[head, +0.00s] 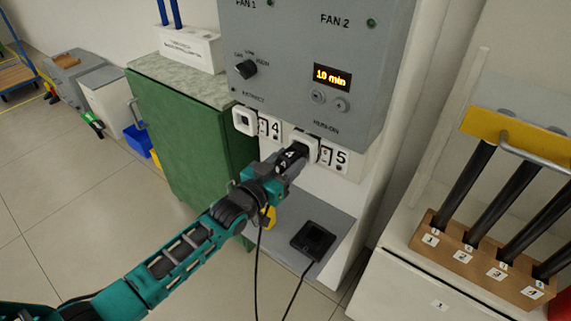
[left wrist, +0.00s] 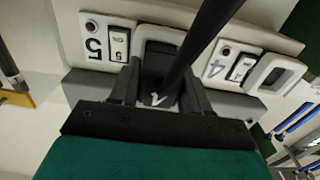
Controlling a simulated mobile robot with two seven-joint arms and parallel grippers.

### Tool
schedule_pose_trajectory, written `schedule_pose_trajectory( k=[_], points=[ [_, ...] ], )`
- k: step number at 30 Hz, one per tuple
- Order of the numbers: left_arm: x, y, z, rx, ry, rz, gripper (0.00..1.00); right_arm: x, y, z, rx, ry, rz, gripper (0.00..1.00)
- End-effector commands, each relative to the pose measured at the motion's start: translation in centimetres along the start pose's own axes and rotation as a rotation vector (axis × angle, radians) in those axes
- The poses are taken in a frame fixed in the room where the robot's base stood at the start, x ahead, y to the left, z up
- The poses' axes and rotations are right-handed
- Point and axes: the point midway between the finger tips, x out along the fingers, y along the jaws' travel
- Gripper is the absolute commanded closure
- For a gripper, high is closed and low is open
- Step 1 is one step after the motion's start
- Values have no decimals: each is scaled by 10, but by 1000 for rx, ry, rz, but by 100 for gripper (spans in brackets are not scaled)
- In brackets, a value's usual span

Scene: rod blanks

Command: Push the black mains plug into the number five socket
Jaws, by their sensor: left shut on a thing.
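The black mains plug (left wrist: 155,88) is between the fingers of my left gripper (head: 292,158), which is shut on it. In the left wrist view my left gripper (left wrist: 158,88) shows a finger on each side of the plug, and its black cable crosses the picture upward. The plug's front is at the white number five socket (head: 303,137), beside the switch and the label 5. The socket's white rim also shows behind the plug in the left wrist view (left wrist: 162,36). The pins are hidden, and I cannot tell how deep they sit. My right gripper is not in view.
The number four socket (head: 245,121) is empty to the left. A grey control panel (head: 290,75) is above. A black device (head: 313,240) sits on a grey shelf below, with a cable. A green cabinet (head: 185,135) stands left; a wooden rod rack (head: 480,262) is at right.

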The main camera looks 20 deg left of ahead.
Motion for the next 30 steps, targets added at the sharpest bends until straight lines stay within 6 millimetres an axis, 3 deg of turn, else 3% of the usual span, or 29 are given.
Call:
schedule_pose_trajectory(
  k=[27,28,30],
  points=[
    [21,0,-1,1,2,0,90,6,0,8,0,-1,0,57],
    [21,0,-1,1,2,0,52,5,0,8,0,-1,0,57],
    [21,0,-1,0,2,0,45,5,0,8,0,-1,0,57]
  ],
)
